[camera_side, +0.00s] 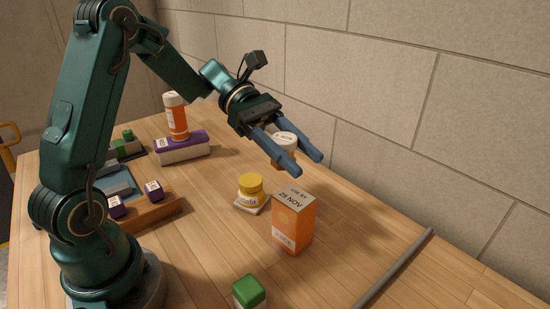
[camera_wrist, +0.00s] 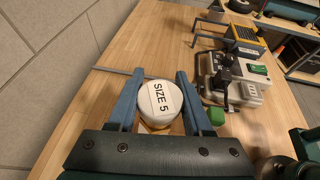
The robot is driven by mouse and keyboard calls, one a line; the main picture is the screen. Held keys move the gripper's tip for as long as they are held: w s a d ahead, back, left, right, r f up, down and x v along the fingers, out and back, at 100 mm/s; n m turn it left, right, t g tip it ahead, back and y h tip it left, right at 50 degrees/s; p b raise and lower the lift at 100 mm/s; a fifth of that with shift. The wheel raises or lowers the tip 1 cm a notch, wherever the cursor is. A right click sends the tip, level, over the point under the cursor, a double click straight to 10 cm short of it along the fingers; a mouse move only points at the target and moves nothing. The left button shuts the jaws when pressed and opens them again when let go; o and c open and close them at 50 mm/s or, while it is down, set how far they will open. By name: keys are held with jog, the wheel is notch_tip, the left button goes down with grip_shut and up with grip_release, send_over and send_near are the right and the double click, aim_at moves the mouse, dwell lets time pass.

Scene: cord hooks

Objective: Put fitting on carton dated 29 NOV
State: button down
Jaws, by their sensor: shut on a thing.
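My gripper (camera_side: 302,163) is shut on a round fitting (camera_side: 285,150) with a white top and a brownish lower part. In the wrist view the fitting (camera_wrist: 159,101) sits between the fingers and its top reads "SIZE 5". It is held in the air, apart from the table. An orange carton (camera_side: 291,226) with a pale top stands upright on the table, nearer the side camera and below my gripper. Its top reads "USE BY" and what looks like 29 NOV; the print is small. I cannot make the carton out clearly in the wrist view.
A yellow-lidded jar (camera_side: 250,187) stands on a small pad left of the carton. An orange bottle (camera_side: 176,118) stands on a purple-and-white box (camera_side: 183,148). A green-topped block (camera_side: 249,291) is in front. A grey rod (camera_side: 395,266) lies at the right, near the wall.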

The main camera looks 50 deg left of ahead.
aim_at(307, 205)
jog(key=x, duration=0.3)
jog(key=shift+f, duration=2.2)
jog(key=shift+a+f, duration=0.1)
jog(key=shift+c, duration=1.6)
grip_release()
